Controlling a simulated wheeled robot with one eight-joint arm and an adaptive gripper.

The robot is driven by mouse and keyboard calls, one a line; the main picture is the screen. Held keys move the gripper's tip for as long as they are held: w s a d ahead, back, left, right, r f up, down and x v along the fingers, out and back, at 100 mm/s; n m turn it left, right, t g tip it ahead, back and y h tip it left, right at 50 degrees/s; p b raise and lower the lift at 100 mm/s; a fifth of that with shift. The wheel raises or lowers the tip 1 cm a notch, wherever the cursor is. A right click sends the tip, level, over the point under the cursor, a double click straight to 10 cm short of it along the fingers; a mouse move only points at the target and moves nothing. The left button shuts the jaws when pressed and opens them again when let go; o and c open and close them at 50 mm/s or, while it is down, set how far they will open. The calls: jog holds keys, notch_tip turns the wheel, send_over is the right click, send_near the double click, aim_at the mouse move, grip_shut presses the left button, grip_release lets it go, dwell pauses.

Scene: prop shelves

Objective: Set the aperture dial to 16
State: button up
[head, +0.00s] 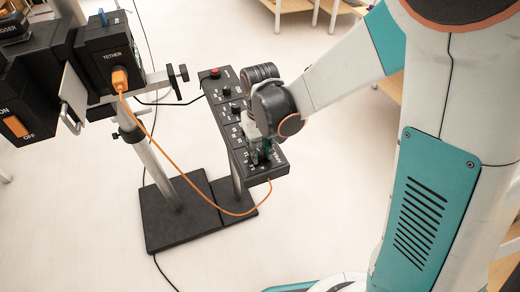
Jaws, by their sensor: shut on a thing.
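A long black control panel (222,113) with white markings and several knobs stands on a post in the middle of the head view. My gripper (261,157) points down at the near end of this panel and is shut on a dark knob there, which I take to be the aperture dial. The fingers and my wrist hide most of the knob. The numbers around it are too small to read, so its setting cannot be told.
A red button (215,73) sits at the panel's far end. A black camera-like unit (108,60) on a stand is at left, with an orange cable (160,150) running from it to the panel's near end. Black base plates (165,220) lie on the pale floor. Wooden shelves (290,5) stand behind.

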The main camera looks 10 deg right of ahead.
aim_at(260, 152)
jog(key=shift+m, duration=0.6)
jog(key=o, duration=1.1)
jog(key=shift+r, duration=3.75)
